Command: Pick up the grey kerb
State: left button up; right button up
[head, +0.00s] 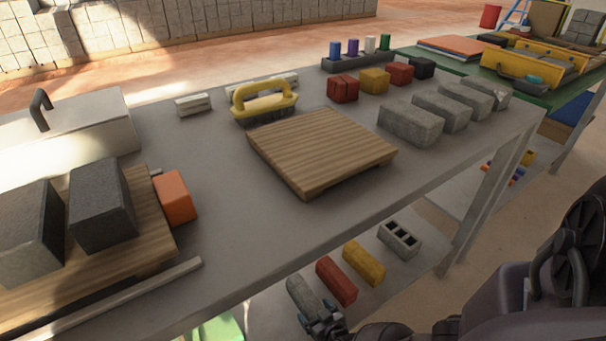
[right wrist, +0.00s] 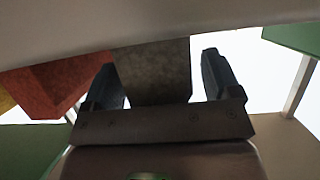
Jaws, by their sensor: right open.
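The grey kerb (head: 303,294) appears to be the long grey block on the lower shelf, at the left end of a row, partly cut off by my gripper. My right gripper (head: 326,322) is at its near end, below the worktable's front edge. In the right wrist view the grey block (right wrist: 155,68) shows between the two spread fingers of my right gripper (right wrist: 160,75). The jaws are open; the left finger looks close to the block and a gap shows at the right finger. Contact cannot be told. My left gripper is out of view.
On the lower shelf a red block (head: 336,280), yellow block (head: 364,262) and hollow block (head: 400,238) stand to the right. The red block also shows in the wrist view (right wrist: 62,84). The worktable (head: 225,225) overhangs the shelf and carries a wooden board (head: 322,145) and several blocks.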

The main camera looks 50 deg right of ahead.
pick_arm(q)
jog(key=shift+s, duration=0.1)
pick_arm(e)
jog(key=shift+c, duration=0.6)
jog(key=c, duration=0.5)
grip_shut()
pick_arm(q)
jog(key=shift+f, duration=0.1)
pick_arm(e)
jog(key=shift+w+r, duration=0.1)
jog(key=shift+r, duration=0.05)
